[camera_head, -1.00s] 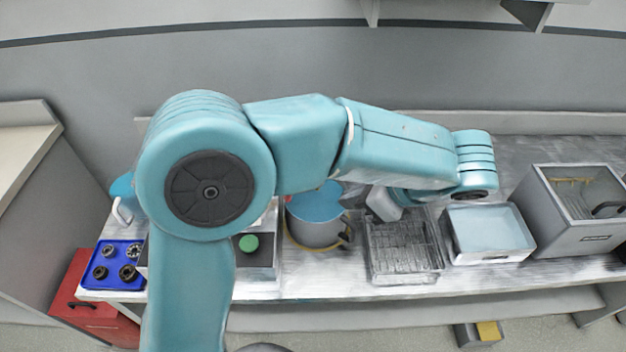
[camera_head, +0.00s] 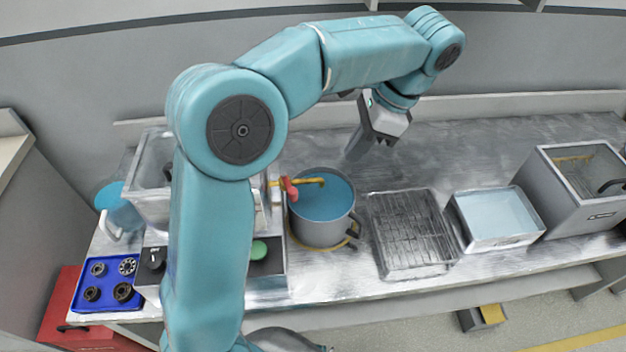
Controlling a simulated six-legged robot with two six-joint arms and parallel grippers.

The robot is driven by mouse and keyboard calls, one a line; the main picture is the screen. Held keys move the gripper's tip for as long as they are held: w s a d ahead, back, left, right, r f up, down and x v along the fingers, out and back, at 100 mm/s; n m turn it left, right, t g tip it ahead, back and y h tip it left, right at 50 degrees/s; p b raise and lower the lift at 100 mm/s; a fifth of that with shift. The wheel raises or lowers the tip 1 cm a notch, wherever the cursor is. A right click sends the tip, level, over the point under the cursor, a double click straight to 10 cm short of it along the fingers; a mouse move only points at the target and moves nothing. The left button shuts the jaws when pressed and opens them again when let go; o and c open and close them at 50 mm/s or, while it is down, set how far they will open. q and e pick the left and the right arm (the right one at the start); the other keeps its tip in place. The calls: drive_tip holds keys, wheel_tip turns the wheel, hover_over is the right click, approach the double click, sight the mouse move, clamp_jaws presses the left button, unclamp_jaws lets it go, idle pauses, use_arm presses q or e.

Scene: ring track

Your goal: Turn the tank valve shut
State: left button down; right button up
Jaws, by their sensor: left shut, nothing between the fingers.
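The clear tank (camera_head: 152,160) stands on a grey base at the left of the bench, partly hidden by my left arm. Its valve has a red handle (camera_head: 290,189) and a yellow spout (camera_head: 312,181) that reaches over a grey pot (camera_head: 322,228). Blue liquid fills much of the pot. Whether liquid runs from the spout I cannot tell. My left gripper (camera_head: 372,150) is shut and empty, pointing down above the bench, behind and to the right of the valve and apart from it. My right gripper is not in view.
A wire rack (camera_head: 410,235), a white tray of pale blue liquid (camera_head: 495,218) and a grey box (camera_head: 575,190) stand to the right. A blue tray of metal parts (camera_head: 105,283) and a blue jug (camera_head: 120,210) are at the left. The bench behind the rack is clear.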

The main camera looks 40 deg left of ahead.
sight(296, 195)
use_arm(q)
drive_tip(key=s+a+f+b, duration=0.1)
drive_tip(key=s+a+f, duration=0.4)
drive_tip(key=f, duration=0.4)
drive_tip(key=shift+s+a+f, duration=0.3)
drive_tip(key=shift+s+a, duration=0.1)
drive_tip(key=shift+a, duration=0.1)
drive_tip(key=shift+d, duration=0.1)
drive_tip(key=shift+s+a+m+t+y, duration=0.15)
drive_tip(key=shift+s+m+t+y, duration=0.1)
drive_tip(key=shift+s+m, duration=0.5)
drive_tip(key=shift+s+a+m+t+y, duration=0.2)
drive_tip(key=shift+s+m, duration=0.3)
drive_tip(key=shift+m, duration=0.35)
drive_tip(key=shift+d, duration=0.15)
drive_tip(key=shift+w+r+p, duration=0.1)
drive_tip(key=shift+w+p, duration=0.05)
drive_tip(key=shift+p, duration=0.2)
